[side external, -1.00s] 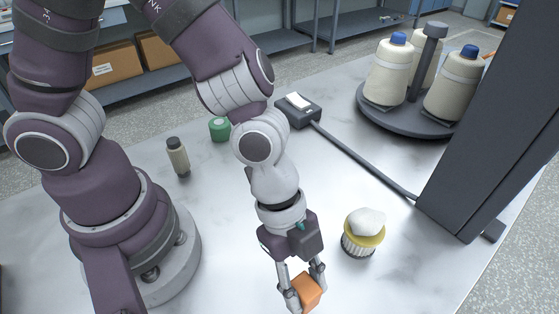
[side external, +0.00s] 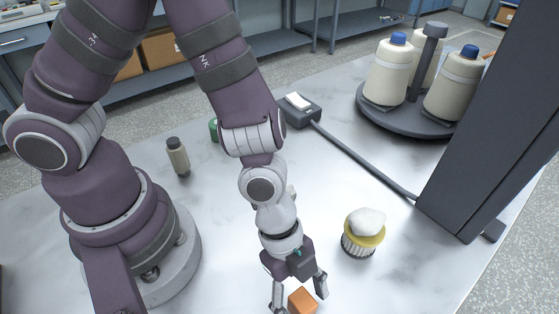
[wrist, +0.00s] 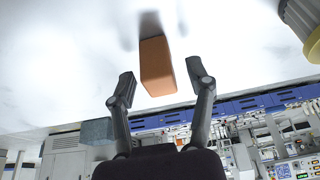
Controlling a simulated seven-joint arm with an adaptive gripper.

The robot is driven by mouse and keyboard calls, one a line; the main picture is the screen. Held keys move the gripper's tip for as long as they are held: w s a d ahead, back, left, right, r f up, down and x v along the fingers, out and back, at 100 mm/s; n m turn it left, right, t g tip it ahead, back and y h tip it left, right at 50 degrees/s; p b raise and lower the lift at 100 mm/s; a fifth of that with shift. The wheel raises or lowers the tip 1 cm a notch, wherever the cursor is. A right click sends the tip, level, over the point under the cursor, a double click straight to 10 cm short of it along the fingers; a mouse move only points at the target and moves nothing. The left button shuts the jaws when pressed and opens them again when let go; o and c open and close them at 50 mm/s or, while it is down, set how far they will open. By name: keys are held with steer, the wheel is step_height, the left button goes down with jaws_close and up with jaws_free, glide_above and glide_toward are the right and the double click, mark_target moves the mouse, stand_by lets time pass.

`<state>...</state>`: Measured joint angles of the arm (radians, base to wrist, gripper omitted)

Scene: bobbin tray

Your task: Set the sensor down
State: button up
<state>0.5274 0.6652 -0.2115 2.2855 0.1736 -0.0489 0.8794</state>
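The sensor appears to be the orange block (side external: 302,300), low in the side external view near its bottom edge. It appears to rest on the pale tabletop. In the wrist view the orange block (wrist: 156,66) lies just beyond and between the fingertips, with a gap on each side. My gripper (side external: 299,296) is open, its two fingers spread apart; they also show in the wrist view (wrist: 164,84). The block's lower part is cut close to the frame edge in the side view.
A dark post (side external: 480,150) rises at the right. A carousel (side external: 395,118) of thread cones stands behind. A small bottle (side external: 178,157), green item (side external: 213,130) and cabled box (side external: 299,110) are farther back.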

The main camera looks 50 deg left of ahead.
steer(key=v, duration=1.2)
steer(key=w+a+r+n+t+y, duration=0.2)
steer(key=a+r+n, duration=0.6)
steer(key=a+n, duration=0.8)
steer(key=n+t+y, duration=0.2)
steer(key=t, duration=0.1)
steer(key=shift+w+t, duration=0.2)
steer(key=shift+t, duration=0.1)
